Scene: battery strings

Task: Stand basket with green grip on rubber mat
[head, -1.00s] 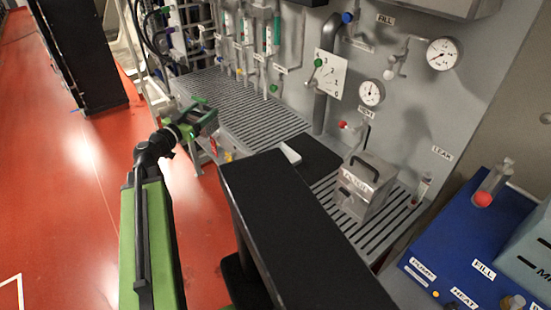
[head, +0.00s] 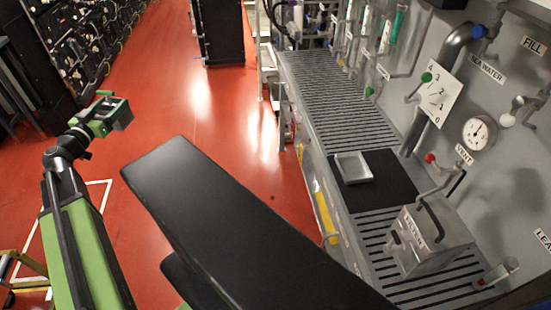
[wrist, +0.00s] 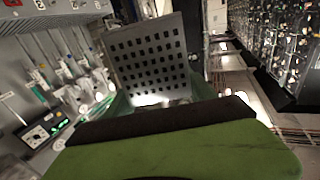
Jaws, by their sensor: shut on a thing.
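My gripper (head: 96,122) is at the upper left of the head view, over the red floor and away from the bench. It is shut on the basket with green grip, whose grey body (head: 122,116) shows at the gripper's end. In the wrist view the basket (wrist: 150,52) is a grey plate with rows of square holes; where the jaws touch it is hidden. The rubber mat (head: 392,188) is a flat black sheet on the slatted bench at the right. A small pale shallow tray (head: 353,168) lies on the mat's left part.
The slatted bench (head: 325,100) runs along a wall with pipes and gauges. A metal box marked FILTER (head: 432,242) stands in front of the mat. A black cabinet (head: 222,35) stands at the back. Racks (head: 70,50) line the left.

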